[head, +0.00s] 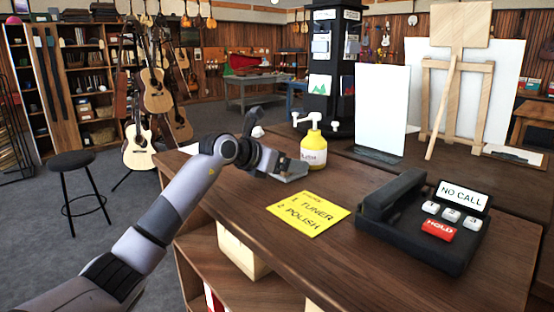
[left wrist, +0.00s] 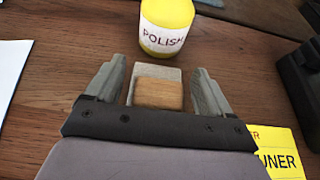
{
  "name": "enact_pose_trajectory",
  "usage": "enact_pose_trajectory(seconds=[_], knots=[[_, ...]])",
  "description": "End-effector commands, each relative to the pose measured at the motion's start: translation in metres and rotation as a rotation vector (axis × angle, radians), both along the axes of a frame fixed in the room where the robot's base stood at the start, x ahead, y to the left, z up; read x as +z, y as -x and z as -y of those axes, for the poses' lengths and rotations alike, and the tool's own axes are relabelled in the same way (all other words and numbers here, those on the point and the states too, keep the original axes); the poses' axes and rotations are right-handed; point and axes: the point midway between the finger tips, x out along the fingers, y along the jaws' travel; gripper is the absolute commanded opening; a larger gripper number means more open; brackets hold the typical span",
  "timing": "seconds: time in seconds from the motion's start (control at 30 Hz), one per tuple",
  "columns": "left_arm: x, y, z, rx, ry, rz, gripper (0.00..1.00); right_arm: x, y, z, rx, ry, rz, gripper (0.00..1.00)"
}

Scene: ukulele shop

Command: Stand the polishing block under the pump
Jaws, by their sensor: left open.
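The polishing block (left wrist: 159,93), with a wooden face and a grey part behind it, is on the brown counter in the left wrist view. My left gripper (left wrist: 160,72) is open, with one finger on each side of the block; I cannot tell whether they touch it. The yellow pump bottle (head: 313,153), labelled POLISH, stands upright on the counter with a white pump head (head: 310,121). The bottle (left wrist: 166,24) is just beyond the block in the left wrist view. In the head view my left gripper (head: 297,168) is beside the bottle and largely hides the block. My right gripper is not in view.
A yellow note (head: 308,213) listing tuner and polish lies on the counter (head: 380,285). A black telephone (head: 425,220) stands to the right. A white panel (head: 381,108) and a wooden easel (head: 455,85) stand behind. A white sheet (left wrist: 12,70) lies left in the wrist view.

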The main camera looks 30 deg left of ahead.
Motion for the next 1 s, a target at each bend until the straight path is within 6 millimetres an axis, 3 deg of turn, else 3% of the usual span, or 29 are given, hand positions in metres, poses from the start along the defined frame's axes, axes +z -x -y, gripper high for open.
enact_pose_trajectory(seconds=[0.17,0.7,1.0], knots=[[0.007,0.012,-0.006,0.002,-0.001,0.003,0.82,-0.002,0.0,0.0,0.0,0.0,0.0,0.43],[0.041,0.093,-0.034,0.002,-0.002,0.002,0.82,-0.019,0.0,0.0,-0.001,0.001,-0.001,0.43],[0.048,0.105,-0.036,-0.001,0.001,0.001,0.82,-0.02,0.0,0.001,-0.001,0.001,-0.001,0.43]])
